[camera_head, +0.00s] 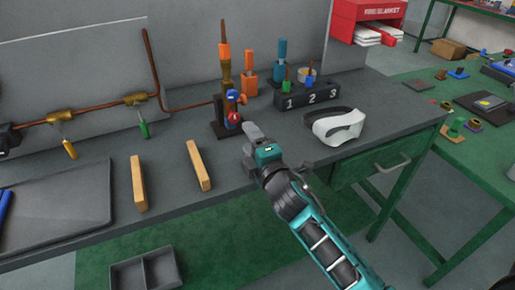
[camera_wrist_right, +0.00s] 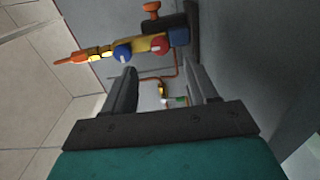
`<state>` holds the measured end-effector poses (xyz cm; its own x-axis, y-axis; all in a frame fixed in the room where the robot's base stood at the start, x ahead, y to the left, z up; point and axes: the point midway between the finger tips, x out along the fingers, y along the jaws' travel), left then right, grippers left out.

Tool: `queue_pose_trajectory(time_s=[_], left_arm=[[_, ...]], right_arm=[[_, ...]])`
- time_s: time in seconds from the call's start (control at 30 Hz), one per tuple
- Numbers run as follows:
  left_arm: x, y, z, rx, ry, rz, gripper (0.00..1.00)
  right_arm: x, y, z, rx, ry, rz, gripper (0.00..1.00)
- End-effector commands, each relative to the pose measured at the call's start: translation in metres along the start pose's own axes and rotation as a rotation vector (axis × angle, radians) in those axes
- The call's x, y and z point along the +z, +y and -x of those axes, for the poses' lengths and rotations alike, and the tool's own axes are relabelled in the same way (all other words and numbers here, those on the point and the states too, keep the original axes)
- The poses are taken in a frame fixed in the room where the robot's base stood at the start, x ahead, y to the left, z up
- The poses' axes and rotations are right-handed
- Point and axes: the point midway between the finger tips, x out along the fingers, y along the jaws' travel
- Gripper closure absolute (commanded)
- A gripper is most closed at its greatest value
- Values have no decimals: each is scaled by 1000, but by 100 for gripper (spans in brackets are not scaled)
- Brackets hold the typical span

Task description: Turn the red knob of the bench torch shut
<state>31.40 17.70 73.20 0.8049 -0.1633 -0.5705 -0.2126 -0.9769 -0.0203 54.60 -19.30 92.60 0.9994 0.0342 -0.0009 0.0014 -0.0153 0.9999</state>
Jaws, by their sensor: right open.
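The bench torch (camera_head: 226,84) stands upright on a dark base on the bench, with a brass body and an orange tip. Its red knob (camera_head: 234,117) is low on the body, below a blue knob (camera_head: 241,98). In the right wrist view the torch lies sideways across the top, with the red knob (camera_wrist_right: 160,45) between two blue parts. My right gripper (camera_head: 249,138) is open and empty, just in front of and below the red knob, apart from it. Its two fingers (camera_wrist_right: 160,76) show spread in the wrist view. My left gripper is out of view.
A numbered black block (camera_head: 300,101) and a white strap-like item (camera_head: 335,126) sit right of the torch. Two wooden bars (camera_head: 198,165) lie at the left front. A copper pipe with valves (camera_head: 100,110) runs behind. Bare bench lies between bars and torch.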

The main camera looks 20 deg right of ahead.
Motion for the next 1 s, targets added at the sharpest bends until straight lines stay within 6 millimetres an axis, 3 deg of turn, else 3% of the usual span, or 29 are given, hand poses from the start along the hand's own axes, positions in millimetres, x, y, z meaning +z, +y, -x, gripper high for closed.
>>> queue_pose_trajectory(time_s=[0.1, 0.3, 1.0], left_arm=[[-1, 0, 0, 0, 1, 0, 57], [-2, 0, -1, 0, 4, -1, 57], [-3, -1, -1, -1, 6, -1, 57]], right_arm=[[0, -1, 20, -2, 0, -1, 42], [0, 0, 36, -1, 0, -1, 42], [0, 0, 39, 0, 0, -1, 42]])
